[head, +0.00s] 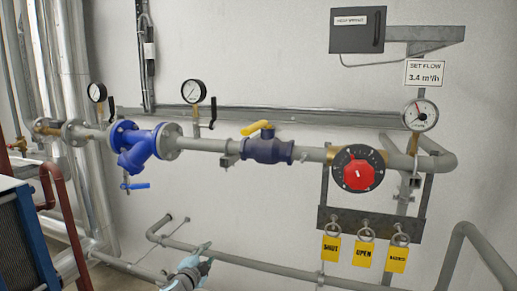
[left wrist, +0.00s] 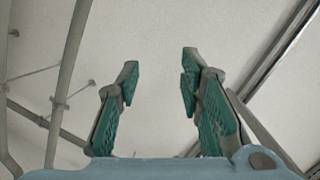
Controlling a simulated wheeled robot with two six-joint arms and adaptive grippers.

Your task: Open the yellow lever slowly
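The yellow lever (head: 256,128) sits on top of a dark blue valve body (head: 268,150) in the middle of the grey pipe in the head view. It lies roughly along the pipe, its left end slightly lower. My left gripper (head: 203,254) is low in the head view, below and left of the lever and well apart from it. In the left wrist view its two green-padded fingers (left wrist: 157,80) stand apart with nothing between them. The lever does not show in the left wrist view. My right gripper is in neither view.
A red dial knob (head: 358,174) is right of the valve, with yellow tags (head: 363,254) hanging below. A blue strainer (head: 138,148) and pressure gauges (head: 194,91) are to the left. A lower grey pipe (head: 260,264) runs near my gripper. The wall between the pipes is clear.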

